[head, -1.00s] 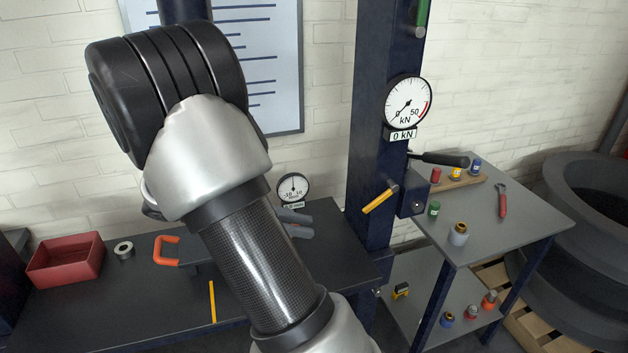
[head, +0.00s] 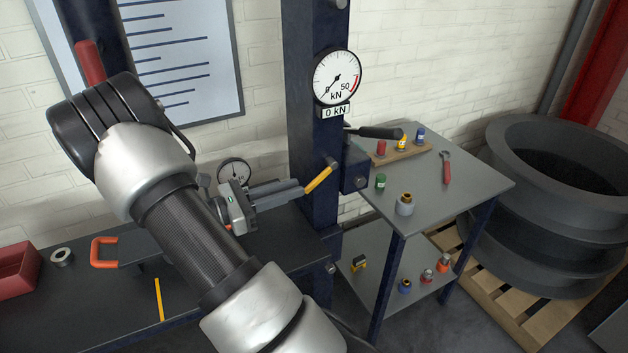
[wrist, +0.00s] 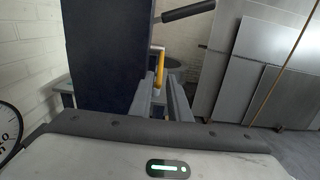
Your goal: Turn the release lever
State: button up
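The release lever (head: 319,178) is a short yellow handle on a pivot at the dark blue press column, slanting down to the left. My gripper (head: 302,190) reaches toward it from the left, with its grey fingertips right at the lever's lower end. In the wrist view the yellow lever (wrist: 160,76) shows between the tips of my two fingers (wrist: 160,88). A gap shows between the fingers, so the gripper looks open. I cannot tell whether either finger touches the lever.
The blue column (head: 312,120) carries a round gauge (head: 337,77) reading 0 kN. A black-gripped handle (head: 378,132) sticks out right of the column. A grey side table (head: 465,185) holds small coloured parts and a red-handled tool. Large dark rings (head: 560,190) stand on a pallet at right.

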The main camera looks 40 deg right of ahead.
aim_at(311, 183)
jog(key=x, duration=0.7)
jog(key=shift+a, duration=0.1)
grip_shut()
jog(key=shift+f, duration=0.1)
dwell(1.1)
